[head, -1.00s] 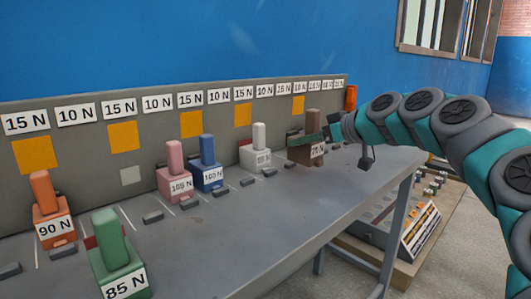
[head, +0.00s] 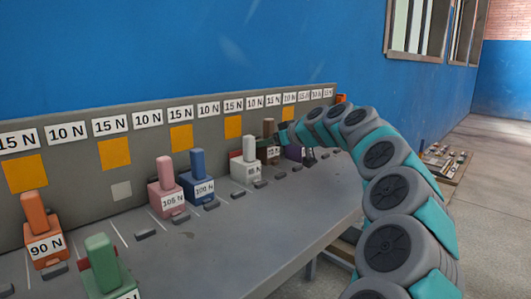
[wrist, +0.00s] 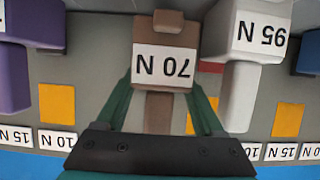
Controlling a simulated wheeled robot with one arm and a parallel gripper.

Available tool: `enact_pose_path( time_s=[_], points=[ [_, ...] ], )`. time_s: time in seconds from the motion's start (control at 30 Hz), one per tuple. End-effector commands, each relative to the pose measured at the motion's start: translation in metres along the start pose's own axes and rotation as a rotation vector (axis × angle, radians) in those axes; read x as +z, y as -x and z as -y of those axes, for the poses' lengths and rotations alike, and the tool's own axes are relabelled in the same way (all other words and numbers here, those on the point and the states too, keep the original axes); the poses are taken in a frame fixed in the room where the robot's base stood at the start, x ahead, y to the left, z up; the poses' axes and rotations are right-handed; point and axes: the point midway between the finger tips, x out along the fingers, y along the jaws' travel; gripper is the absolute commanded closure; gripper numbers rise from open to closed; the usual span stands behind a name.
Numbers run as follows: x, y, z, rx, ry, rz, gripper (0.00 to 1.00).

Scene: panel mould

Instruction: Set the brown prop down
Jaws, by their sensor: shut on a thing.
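The brown prop (head: 270,148) has a white label that reads 70 N, upside down in the wrist view (wrist: 165,67). It is a block with a narrower post. My gripper (wrist: 165,100) is shut on it, with one green finger on each side. In the head view my gripper (head: 288,137) is at the prop, towards the far end of the bench. The prop is between the white prop (head: 248,168) and a purple prop (head: 293,152). I cannot tell whether its base touches the bench.
The grey bench (head: 260,220) carries pink (head: 166,193), blue (head: 199,180), orange (head: 40,237) and green (head: 101,262) props. A back panel (head: 75,195) has N labels and yellow squares. Small dark blocks (head: 178,218) line the bench. The white prop is close beside the brown one.

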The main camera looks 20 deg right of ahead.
Motion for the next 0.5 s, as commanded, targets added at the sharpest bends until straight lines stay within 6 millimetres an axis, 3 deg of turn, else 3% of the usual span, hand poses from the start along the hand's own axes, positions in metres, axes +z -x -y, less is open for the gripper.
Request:
enact_pose_path(
  time_s=[0.3, 0.5],
  points=[
    [0.029, -0.012, 0.001, -0.001, -0.002, 0.000, 1.00],
    [0.030, -0.012, 0.000, 0.000, -0.001, 0.000, 1.00]
  ],
)
